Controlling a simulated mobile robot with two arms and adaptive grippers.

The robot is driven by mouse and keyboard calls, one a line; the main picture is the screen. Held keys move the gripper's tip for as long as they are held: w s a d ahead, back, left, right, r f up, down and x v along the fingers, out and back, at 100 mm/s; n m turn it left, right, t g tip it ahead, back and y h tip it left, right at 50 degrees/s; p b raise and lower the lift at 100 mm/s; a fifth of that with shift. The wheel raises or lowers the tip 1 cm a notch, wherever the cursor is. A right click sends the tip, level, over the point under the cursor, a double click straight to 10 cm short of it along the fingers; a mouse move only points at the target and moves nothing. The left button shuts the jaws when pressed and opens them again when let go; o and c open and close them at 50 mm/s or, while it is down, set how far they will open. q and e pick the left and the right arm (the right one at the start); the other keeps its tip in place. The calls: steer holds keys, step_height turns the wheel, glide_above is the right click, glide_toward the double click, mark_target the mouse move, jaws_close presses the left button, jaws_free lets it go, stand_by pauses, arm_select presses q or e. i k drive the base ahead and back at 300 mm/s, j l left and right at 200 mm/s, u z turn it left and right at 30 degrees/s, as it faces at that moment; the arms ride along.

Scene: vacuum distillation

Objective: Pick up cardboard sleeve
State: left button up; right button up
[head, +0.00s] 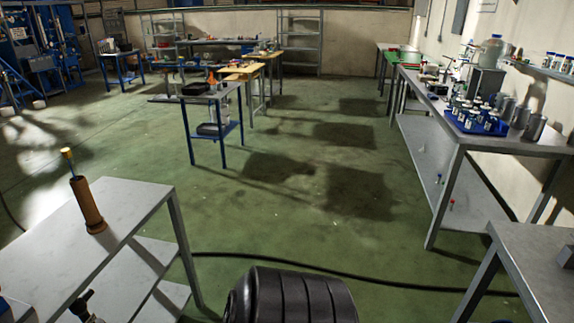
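The cardboard sleeve (87,205) is a brown tube standing near the middle of a grey table (130,203) at the left of the head view. It leans slightly to the left. A thin stem with a yellow top (67,153) sticks up out of its upper end. Nothing touches the sleeve from outside. I cannot make out either of my grippers in this view.
A black hose (340,275) crosses the green floor. A black ribbed rounded object (290,297) fills the bottom middle. A long bench (480,140) with a blue tray (475,122) stands at the right. The middle floor is mostly clear.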

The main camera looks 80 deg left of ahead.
mark_target(95, 224)
steer(key=u, duration=4.1)
